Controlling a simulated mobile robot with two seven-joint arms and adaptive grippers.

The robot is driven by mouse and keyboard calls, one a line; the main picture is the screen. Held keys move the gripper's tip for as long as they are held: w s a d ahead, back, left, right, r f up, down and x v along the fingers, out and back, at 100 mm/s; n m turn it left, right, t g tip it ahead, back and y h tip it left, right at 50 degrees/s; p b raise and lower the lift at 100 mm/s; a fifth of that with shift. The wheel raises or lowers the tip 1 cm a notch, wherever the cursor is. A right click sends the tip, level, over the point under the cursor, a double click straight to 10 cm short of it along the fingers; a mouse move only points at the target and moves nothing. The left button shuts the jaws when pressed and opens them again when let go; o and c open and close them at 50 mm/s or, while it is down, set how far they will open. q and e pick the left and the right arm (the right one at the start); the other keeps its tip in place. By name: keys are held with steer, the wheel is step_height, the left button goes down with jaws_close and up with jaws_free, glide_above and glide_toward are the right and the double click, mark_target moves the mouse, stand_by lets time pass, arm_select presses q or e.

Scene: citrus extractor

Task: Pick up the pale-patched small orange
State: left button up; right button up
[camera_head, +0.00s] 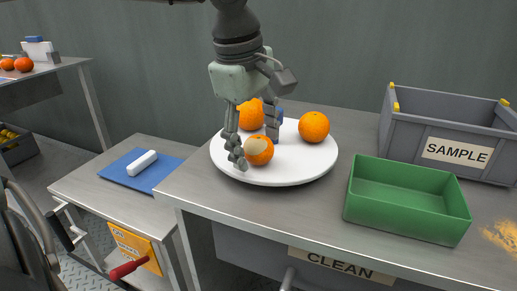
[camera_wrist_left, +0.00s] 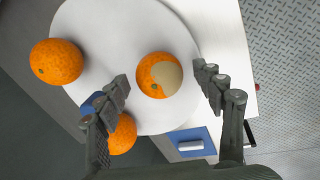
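The pale-patched small orange (camera_head: 259,151) lies near the front of a white round plate (camera_head: 300,175). Its tan patch faces up, and it also shows in the left wrist view (camera_wrist_left: 152,85). My left gripper (camera_head: 255,143) points down over it from above. Its fingers are spread on either side of the orange, and the left wrist view (camera_wrist_left: 163,78) shows gaps between fingers and fruit. Two other oranges are on the plate: one behind the gripper (camera_head: 250,117), partly hidden, and one at the right (camera_head: 314,126). My right gripper is not in view.
A green tray (camera_head: 408,212) and a grey SAMPLE crate (camera_head: 457,150) stand right of the plate. A small blue thing (camera_head: 280,114) is partly hidden behind the gripper. A lower table at left holds a blue mat (camera_head: 128,178) with a white block (camera_head: 142,163).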

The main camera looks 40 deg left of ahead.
arm_select(q)
steer(key=c, duration=1.2)
steer(key=shift+o, duration=0.2)
steer(key=shift+r, duration=0.1)
